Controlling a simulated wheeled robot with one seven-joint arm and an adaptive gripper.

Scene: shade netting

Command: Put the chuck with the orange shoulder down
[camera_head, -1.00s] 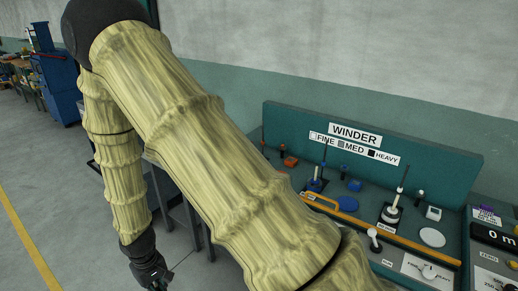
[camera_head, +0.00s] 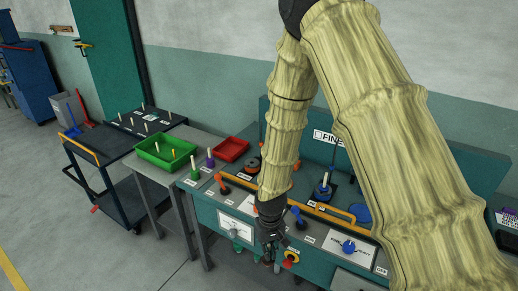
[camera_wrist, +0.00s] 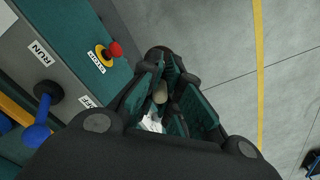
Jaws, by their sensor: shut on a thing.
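My gripper (camera_head: 270,240) hangs at the front edge of the winder bench in the head view, beside the red stop button. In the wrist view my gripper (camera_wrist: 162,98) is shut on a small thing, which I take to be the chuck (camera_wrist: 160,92). A pale rounded end shows between the dark green fingers. A whitish patch shows lower between them. Most of the held chuck is hidden by the fingers, and no orange shoulder can be made out on it.
The winder bench (camera_head: 206,207) has an orange lever (camera_head: 223,186), a blue lever (camera_head: 297,214) and a yellow rail along its front. A red stop button (camera_wrist: 115,48) juts out near my gripper. Green (camera_head: 140,151) and red (camera_head: 246,147) trays stand left. A dark cart (camera_head: 113,188) stands further left.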

